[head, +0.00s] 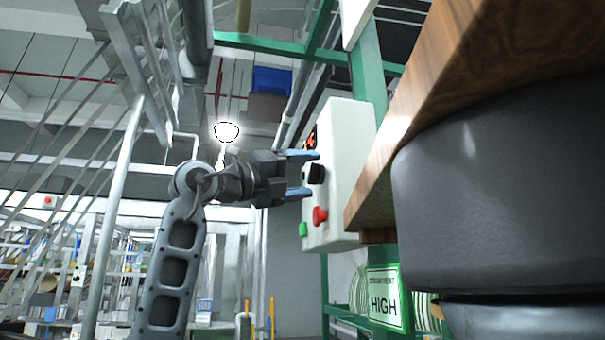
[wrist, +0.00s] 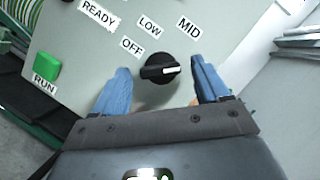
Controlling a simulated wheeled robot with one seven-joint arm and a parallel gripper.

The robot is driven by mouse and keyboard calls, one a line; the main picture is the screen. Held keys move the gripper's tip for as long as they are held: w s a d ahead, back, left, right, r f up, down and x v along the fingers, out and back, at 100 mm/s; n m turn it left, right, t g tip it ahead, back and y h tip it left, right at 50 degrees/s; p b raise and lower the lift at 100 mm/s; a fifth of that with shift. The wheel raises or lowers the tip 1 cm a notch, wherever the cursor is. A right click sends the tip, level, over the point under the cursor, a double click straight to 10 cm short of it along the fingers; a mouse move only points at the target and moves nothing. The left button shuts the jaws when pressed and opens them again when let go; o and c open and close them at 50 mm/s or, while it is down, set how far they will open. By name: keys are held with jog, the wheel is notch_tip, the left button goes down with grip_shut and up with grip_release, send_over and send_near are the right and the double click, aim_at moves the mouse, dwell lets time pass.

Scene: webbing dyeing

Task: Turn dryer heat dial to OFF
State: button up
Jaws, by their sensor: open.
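The black dial (wrist: 158,70) is on a pale control panel (wrist: 85,50); its white mark points right in the wrist view, past the MID label (wrist: 188,30) and away from the OFF label (wrist: 131,46). The LOW label (wrist: 149,26) lies between those two. In the head view the dial (head: 315,173) sticks out from the side of the white control box (head: 343,175). My gripper (head: 311,173) is open, with its blue fingers on either side of the dial. In the wrist view both fingers (wrist: 160,67) look apart from it, with a gap each side.
A red button (head: 320,215) and a green button (head: 303,229) sit below the dial on the box. The green one is labelled RUN (wrist: 45,85). A wooden board (head: 450,90) and a large dark cylinder (head: 500,190) stand close on the right. A HIGH sign (head: 384,304) hangs below.

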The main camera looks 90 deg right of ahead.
jog(key=c, duration=1.1)
jog(key=shift+o, duration=0.2)
